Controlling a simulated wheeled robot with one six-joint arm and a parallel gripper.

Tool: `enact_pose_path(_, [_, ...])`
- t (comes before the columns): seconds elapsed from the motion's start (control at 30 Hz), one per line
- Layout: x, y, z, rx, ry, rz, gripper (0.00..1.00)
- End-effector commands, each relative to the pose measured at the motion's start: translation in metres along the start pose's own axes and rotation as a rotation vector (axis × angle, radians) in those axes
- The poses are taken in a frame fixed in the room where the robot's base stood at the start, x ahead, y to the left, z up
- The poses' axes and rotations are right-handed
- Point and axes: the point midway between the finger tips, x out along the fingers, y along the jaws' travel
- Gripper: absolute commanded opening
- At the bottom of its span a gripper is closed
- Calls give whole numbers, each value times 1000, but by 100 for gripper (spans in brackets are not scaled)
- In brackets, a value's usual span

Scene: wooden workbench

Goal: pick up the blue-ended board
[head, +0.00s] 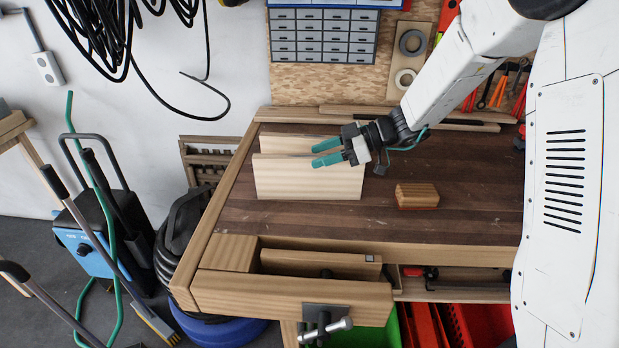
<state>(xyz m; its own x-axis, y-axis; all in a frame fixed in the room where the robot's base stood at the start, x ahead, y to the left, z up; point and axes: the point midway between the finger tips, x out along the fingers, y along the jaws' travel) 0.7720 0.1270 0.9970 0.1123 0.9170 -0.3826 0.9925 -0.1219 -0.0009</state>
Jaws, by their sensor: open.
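Two pale wooden boards stand close together at the left of the workbench top: a front board (300,180) and a back board (285,143) partly hidden behind it. No blue end can be made out on either, so I cannot tell which is the blue-ended board. My gripper (316,155) reaches in from the right, its teal fingertips pointing left. It is open, with the fingers at the upper right of the boards. They overlap the front board's upper part in the picture; whether they touch a board cannot be told. Nothing is seen held.
A wooden block (417,194) with a reddish underside lies right of the boards on the workbench (460,222). Long wood strips (420,118) lie along the back edge. A vise (322,325) is at the front. The dark bench top before the boards is clear.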

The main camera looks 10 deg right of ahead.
Motion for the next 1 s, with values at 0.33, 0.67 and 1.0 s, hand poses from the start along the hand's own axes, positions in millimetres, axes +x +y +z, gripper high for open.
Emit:
enact_pose_path(0.33, [0,0,0,0,0,0,0])
enact_pose_path(0.67, [-1,0,-1,-1,1,1,0])
enact_pose_path(1.0, [-11,0,-25,-5,1,1,0])
